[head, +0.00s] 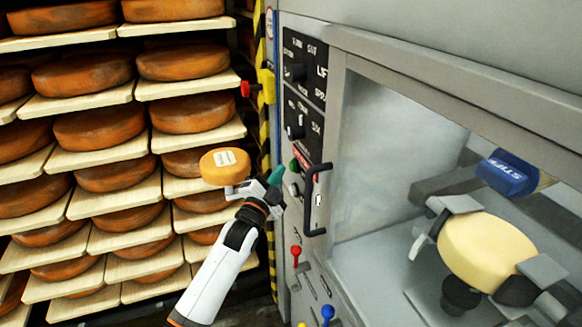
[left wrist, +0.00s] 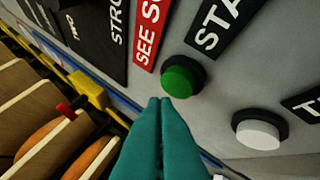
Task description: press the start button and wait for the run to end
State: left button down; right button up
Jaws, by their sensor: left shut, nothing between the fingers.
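The green start button (left wrist: 183,78) sits in a black collar on the grey machine panel, under a label of which "STA" shows. In the head view the green button (head: 294,164) is beside the black door handle. My left gripper (head: 275,177) has teal fingers, shut and empty, just in front of the panel near the button. In the left wrist view the fingertips (left wrist: 160,103) point at the button's lower left edge; I cannot tell whether they touch it. Behind the machine's window, a pale cheese wheel (head: 486,250) sits among grey clamps. My right gripper is not in view.
A white button (left wrist: 258,134) is to the right of the green one. The black door handle (head: 314,200) juts out close to my gripper. Red (head: 296,251) and blue (head: 327,312) knobs are below. Shelves of orange cheese wheels (head: 100,128) fill the left. A blue "STIFF" block (head: 507,173) is inside.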

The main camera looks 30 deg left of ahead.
pick_arm(q)
jog(key=shift+w+d, duration=0.1)
dwell(0.7)
jog(key=shift+w+d, duration=0.2)
jog(key=shift+w, duration=0.05)
